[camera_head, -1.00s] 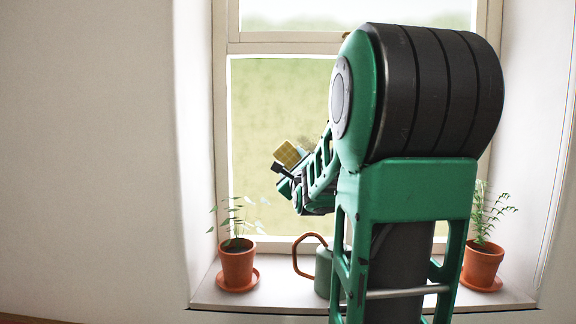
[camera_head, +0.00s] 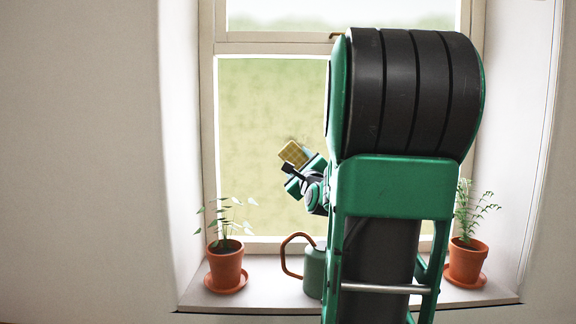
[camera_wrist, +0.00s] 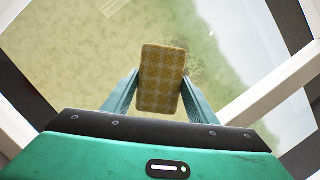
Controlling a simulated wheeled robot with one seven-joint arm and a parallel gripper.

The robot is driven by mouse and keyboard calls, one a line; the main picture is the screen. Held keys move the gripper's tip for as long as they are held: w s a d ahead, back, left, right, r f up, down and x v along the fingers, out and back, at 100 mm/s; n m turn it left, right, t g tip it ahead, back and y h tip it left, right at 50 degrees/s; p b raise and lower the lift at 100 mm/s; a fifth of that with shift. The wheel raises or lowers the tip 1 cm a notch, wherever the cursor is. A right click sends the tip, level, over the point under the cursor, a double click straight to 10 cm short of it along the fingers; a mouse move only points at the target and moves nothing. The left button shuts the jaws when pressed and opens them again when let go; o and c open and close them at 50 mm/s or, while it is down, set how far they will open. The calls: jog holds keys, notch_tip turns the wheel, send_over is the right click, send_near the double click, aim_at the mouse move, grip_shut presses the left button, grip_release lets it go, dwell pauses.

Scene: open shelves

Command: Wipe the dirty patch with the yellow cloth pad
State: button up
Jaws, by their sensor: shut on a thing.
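The yellow checked cloth pad (camera_head: 293,153) is held in my gripper (camera_head: 298,172), in front of the window pane. In the wrist view the pad (camera_wrist: 160,80) stands upright between the two green fingers of my gripper (camera_wrist: 158,98), which are shut on it. A faint greyish speckled patch (camera_wrist: 199,62) shows on the glass just right of the pad's upper part in the wrist view. The pad hides part of that area, and I cannot tell whether the pad touches the glass. In the head view the patch is mostly hidden behind the pad.
The window sill (camera_head: 255,290) holds a potted plant (camera_head: 225,265) at left, another potted plant (camera_head: 467,262) at right and a green watering can (camera_head: 314,272) with a brown handle between them. The window frame (camera_head: 206,150) bounds the glass. Clear glass lies left of the pad.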

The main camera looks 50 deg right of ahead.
aim_at(314, 147)
jog(key=shift+s+d, duration=1.95)
jog(key=shift+s, duration=0.3)
jog(key=shift+w+r, duration=0.1)
jog(key=w+a, duration=0.3)
jog(key=w, duration=0.1)
jog(key=w+a, duration=0.4)
jog(key=shift+w+a, duration=0.2)
jog(key=shift+w, duration=0.1)
jog(key=shift+d+r, duration=0.1)
jog(key=shift+r, duration=1.55)
jog(key=shift+s+d+f, duration=0.1)
jog(key=shift+s+d, duration=1.15)
jog(key=shift+s, duration=0.2)
jog(key=shift+s+d+r, duration=0.1)
jog(key=shift+s+d, duration=1.1)
jog(key=shift+s, duration=0.3)
jog(key=shift+s+d+f, duration=0.1)
jog(key=shift+s+d, duration=1.15)
jog(key=shift+s, duration=0.2)
